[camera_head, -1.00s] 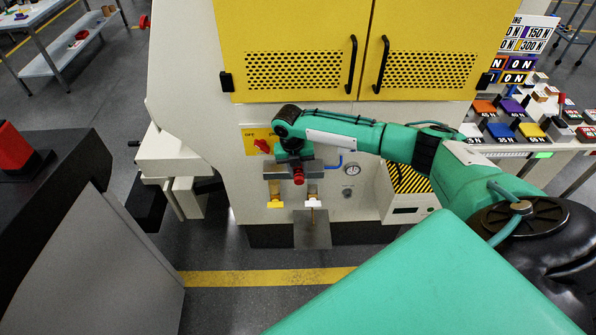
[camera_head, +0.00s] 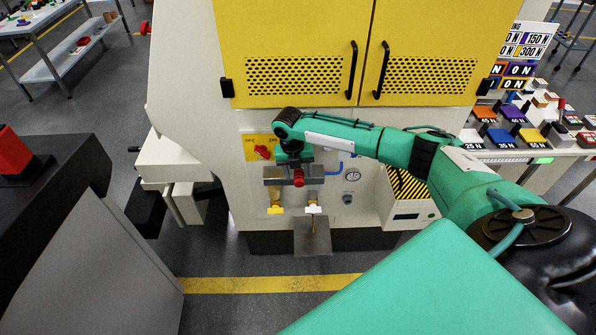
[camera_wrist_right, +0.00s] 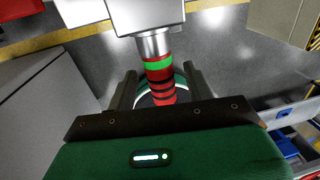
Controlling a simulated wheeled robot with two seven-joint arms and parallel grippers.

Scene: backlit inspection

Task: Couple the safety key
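A red ribbed plug with a green band (camera_wrist_right: 158,72), which I take for the safety key, shows in the right wrist view below a silver collar (camera_wrist_right: 153,44) under a pale block. My right gripper (camera_wrist_right: 160,78) has one dark finger on each side of it, with a visible gap on both sides. In the head view the right gripper (camera_head: 295,158) is at the machine front, above a red cylinder (camera_head: 298,178) on a grey bar (camera_head: 273,176). Its fingers are not clear there. My left gripper is out of view.
A red rotary switch (camera_head: 262,152) sits on a yellow plate, left of my right gripper. Yellow (camera_head: 275,210) and white (camera_head: 313,209) tags hang below the bar. A striped bin (camera_head: 408,189) is right. Yellow cabinet doors (camera_head: 290,50) are above. Open floor lies in front.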

